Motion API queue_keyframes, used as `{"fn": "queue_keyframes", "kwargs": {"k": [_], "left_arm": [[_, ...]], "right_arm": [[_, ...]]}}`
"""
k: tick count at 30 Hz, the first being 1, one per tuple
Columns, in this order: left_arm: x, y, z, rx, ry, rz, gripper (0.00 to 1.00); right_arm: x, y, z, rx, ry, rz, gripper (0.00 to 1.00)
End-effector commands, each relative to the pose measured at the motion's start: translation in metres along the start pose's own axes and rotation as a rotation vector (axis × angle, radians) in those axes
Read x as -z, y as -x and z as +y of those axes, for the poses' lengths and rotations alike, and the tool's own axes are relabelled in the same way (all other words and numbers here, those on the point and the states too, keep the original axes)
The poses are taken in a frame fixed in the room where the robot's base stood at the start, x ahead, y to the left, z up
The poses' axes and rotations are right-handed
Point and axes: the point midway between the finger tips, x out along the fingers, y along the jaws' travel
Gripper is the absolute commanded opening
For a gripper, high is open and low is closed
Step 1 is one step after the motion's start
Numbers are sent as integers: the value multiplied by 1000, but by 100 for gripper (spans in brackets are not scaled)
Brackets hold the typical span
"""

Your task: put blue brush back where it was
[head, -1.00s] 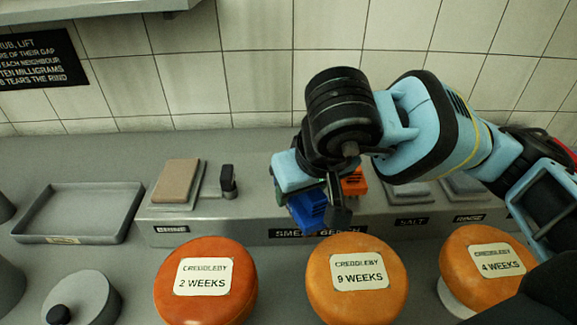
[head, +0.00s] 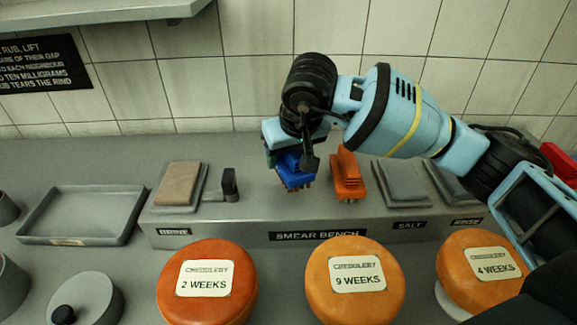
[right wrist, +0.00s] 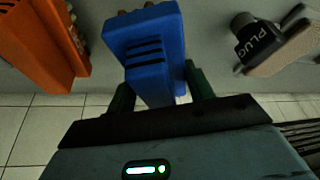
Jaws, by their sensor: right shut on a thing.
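The blue brush (head: 293,170) is held in my right gripper (head: 300,158), which is shut on it above the raised grey bench. In the right wrist view the blue brush (right wrist: 150,55) sits between the two dark fingers, its bristles partly showing past its edges. Its underside is too small in the head view to tell whether it touches the bench. An orange brush (head: 347,174) stands on the bench just right of the blue one, with a small gap between them. My left gripper is not in view.
The raised bench (head: 255,222) bears a tan pad (head: 178,184), a dark plug (head: 229,184) and grey pads (head: 403,182) at the right. Cheese wheels (head: 207,281) stand in front. An empty grey tray (head: 82,212) lies at the left. A tiled wall closes the back.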

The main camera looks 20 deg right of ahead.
Motion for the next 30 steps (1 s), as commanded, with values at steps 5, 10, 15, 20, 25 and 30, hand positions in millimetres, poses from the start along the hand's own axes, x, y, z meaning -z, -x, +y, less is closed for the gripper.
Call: {"fn": "queue_keyframes", "kwargs": {"k": [5,10,15,20,25,30], "left_arm": [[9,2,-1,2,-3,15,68],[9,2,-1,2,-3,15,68],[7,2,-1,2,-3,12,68],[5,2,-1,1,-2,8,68],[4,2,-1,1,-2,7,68],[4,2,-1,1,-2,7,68]], "right_arm": [[-12,-23,0,-1,2,-3,31],[-14,-29,0,0,2,0,31],[-15,-30,0,0,2,-2,31],[-16,-33,0,-1,2,-3,56],[-16,-32,0,-1,2,-3,74],[-16,-32,0,-1,2,-3,74]]}}
